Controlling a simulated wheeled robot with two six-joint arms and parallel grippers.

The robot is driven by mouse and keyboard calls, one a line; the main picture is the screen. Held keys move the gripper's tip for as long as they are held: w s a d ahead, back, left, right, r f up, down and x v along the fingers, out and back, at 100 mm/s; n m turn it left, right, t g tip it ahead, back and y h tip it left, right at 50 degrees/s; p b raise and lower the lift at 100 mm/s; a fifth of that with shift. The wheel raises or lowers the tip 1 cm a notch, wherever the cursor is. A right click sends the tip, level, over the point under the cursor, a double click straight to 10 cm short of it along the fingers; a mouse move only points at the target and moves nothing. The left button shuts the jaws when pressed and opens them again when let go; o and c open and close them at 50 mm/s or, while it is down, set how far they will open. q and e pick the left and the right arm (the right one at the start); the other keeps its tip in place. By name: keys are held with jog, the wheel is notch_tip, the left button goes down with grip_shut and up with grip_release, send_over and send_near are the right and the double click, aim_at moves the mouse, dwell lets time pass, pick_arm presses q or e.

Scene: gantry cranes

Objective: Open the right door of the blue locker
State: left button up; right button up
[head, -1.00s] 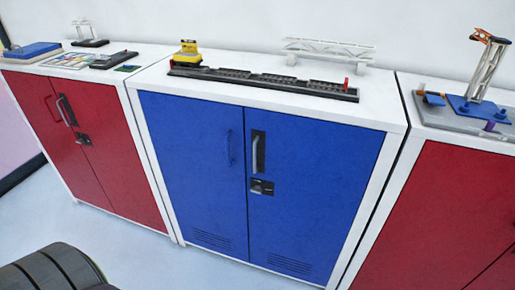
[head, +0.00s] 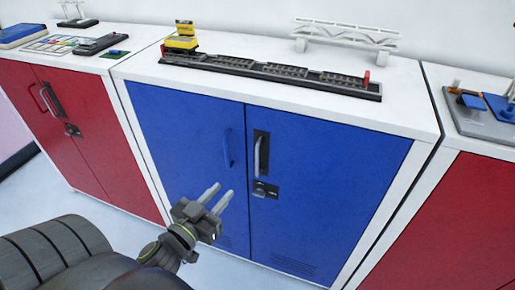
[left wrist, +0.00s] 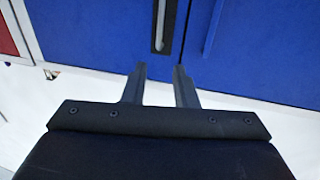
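The blue locker's right door (head: 335,190) is closed, flush with the left door (head: 190,140). It carries a silver vertical handle (head: 261,155) on a black plate, with a dark lock (head: 265,190) below. The left door has a thin blue handle (head: 227,148). My left gripper (head: 222,192) is open and empty, in front of the left door's lower part, below and left of the silver handle. Its two fingers (left wrist: 160,72) stand apart in the left wrist view, with blue door surface beyond them. My right gripper is not in view.
Red lockers stand to the left (head: 85,130) and right (head: 445,230). On the blue locker's white top (head: 230,50) are a black track model (head: 270,72), a yellow block model (head: 180,38) and a white bridge model (head: 345,35). Pale floor lies in front.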

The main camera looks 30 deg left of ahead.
aim_at(256, 154)
pick_arm(q)
jog(key=w+p, duration=0.2)
jog(key=w, duration=0.3)
jog(key=w+p, duration=0.2)
jog(key=w, duration=0.3)
jog(key=w+p, duration=0.2)
jog(key=w, duration=0.3)
jog(key=shift+w+a+r, duration=0.1)
jog(key=shift+w+a, duration=0.15)
jog(key=shift+w, duration=0.85)
grip_shut()
